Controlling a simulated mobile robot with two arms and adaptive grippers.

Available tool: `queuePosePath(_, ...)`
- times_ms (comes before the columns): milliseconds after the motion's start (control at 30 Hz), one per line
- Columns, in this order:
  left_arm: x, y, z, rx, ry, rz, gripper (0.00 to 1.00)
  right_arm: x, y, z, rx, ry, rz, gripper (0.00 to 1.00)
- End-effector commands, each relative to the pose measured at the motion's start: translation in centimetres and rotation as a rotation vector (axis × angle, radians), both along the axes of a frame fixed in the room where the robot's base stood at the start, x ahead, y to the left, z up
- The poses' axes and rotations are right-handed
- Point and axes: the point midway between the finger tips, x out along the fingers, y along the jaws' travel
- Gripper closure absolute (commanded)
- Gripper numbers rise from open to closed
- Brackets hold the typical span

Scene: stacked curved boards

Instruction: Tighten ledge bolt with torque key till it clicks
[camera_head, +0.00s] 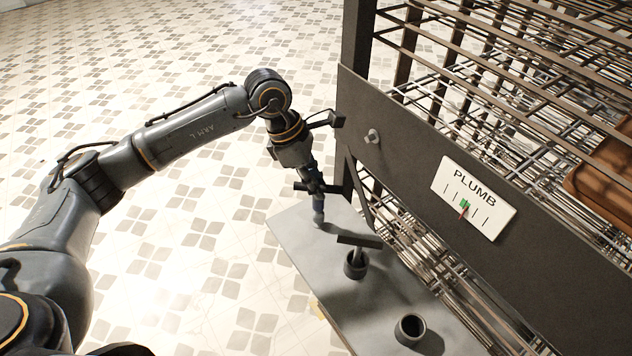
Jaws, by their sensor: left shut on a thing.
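My left gripper (315,187) is shut on a dark T-handled tool, which looks like the torque key (318,205). Its bluish-grey shaft points down to the far end of the grey ledge (290,235). The lower tip seems to meet the ledge top; a ledge bolt under it is hidden or too small to tell, and I cannot tell if they are engaged. A second T-handled key (357,243) stands in a round dark holder on the ledge. My right gripper is not in view.
An empty round holder (410,329) stands on the near ledge. A dark panel beside the ledge carries a bolt head (372,136) and a white PLUMB gauge (474,198) with a green mark and red needle. A metal rack (460,40) rises behind. Tiled floor at left is clear.

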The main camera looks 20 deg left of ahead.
Motion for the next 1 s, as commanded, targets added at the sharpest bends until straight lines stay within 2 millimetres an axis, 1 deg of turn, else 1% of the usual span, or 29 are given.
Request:
queuePosePath(800,0.0,0.0,-1.8,-0.001,-0.001,0.000,1.00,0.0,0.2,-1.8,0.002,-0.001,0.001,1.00)
queuePosePath(833,0.0,0.0,-1.7,-0.001,-0.001,0.000,0.90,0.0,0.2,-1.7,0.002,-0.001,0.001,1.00)
queuePosePath(867,0.0,0.0,-1.7,-0.001,-0.001,0.000,0.96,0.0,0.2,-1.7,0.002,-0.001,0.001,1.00)
queuePosePath(900,0.0,0.0,-1.7,0.000,-0.001,0.000,1.00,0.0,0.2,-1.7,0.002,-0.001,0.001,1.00)
queuePosePath(1000,0.0,0.0,-1.7,0.000,0.000,0.000,1.00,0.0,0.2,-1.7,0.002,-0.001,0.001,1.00)
